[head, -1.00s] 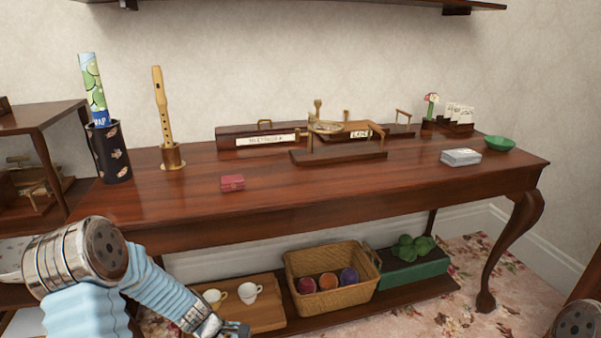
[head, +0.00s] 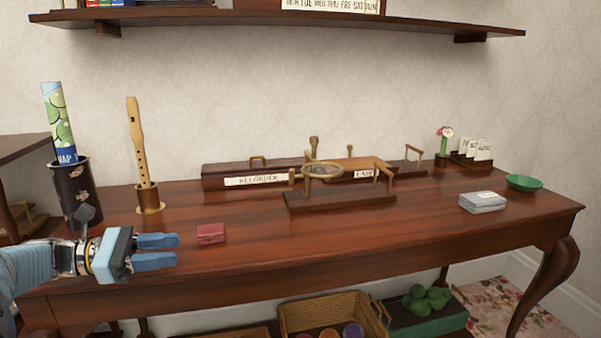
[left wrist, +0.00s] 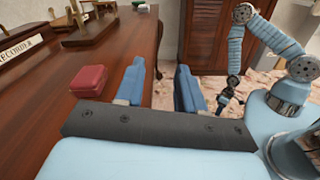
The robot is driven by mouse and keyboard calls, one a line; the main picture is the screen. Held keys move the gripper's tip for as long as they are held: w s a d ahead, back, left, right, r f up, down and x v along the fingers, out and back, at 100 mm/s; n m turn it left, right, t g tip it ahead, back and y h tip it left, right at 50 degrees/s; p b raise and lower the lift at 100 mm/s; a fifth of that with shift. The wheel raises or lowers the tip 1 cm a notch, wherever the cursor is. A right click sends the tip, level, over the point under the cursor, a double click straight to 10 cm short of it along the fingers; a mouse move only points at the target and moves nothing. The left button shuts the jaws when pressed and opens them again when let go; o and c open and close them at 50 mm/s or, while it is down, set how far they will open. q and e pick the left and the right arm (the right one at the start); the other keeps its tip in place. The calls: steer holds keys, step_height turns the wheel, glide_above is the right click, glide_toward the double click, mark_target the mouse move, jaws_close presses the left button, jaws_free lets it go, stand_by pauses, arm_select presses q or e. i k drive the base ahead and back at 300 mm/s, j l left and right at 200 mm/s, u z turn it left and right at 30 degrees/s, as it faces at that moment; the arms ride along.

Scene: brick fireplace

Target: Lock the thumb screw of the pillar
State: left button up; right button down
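A knobbed post (head: 313,146) rises behind the ring. My left gripper (head: 176,251) is open and empty at the table's front left, well away from the stand. Its parted fingers also show in the left wrist view (left wrist: 160,72). My right gripper (left wrist: 229,100) is low at the right in the left wrist view; its fingers are unclear.
A small red box (head: 211,233) lies near my left gripper. A recorder (head: 138,145) stands upright behind it, beside a dark cup (head: 75,192) with a rolled map. A card stack (head: 482,202) and green bowl (head: 524,182) are at right. The front middle of the table is clear.

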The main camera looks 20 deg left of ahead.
mark_target(292, 175)
steer(key=i, duration=1.05)
